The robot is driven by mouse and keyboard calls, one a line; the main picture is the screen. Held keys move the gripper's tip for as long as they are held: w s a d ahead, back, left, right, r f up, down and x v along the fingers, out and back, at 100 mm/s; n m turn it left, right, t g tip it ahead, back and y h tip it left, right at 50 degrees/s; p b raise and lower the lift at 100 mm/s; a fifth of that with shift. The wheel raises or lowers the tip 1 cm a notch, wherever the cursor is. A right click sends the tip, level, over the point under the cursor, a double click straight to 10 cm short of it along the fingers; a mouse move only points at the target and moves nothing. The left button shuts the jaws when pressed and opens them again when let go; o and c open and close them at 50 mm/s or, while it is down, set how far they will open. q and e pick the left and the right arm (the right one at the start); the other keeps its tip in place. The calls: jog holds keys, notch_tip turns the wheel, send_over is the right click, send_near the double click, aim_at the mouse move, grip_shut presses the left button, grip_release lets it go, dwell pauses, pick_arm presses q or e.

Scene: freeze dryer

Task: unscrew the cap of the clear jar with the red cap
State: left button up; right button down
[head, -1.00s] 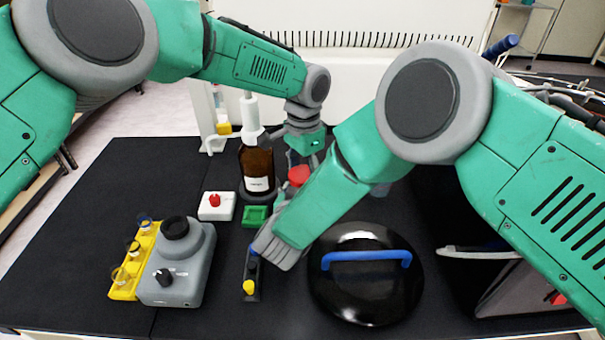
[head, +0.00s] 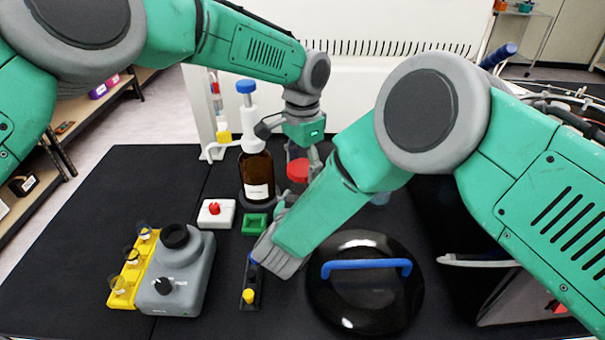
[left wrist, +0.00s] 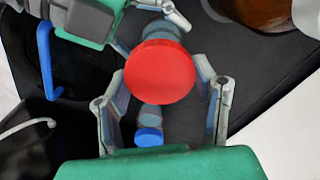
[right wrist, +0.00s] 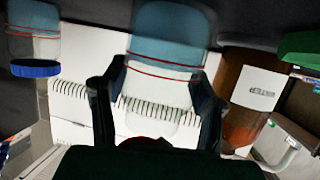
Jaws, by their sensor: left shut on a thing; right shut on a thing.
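The red cap (head: 298,170) shows beside the brown bottle in the head view, and from above in the left wrist view (left wrist: 160,72). My left gripper (left wrist: 163,88) is shut on it from above, one finger on each side. The clear jar (right wrist: 165,60), with blue-teal contents and red bands, is between the fingers of my right gripper (right wrist: 155,100), which is shut on its body from the side. In the head view my right arm hides most of the jar. Whether the cap and the jar's rim still touch cannot be told.
A brown bottle (head: 257,177) with a white, blue-topped neck stands close left of the jar. A black lid with a blue handle (head: 366,265) lies in front right. A grey device (head: 180,275) and yellow rack stand front left. The table's left side is clear.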

jog(key=c, duration=0.5)
grip_release()
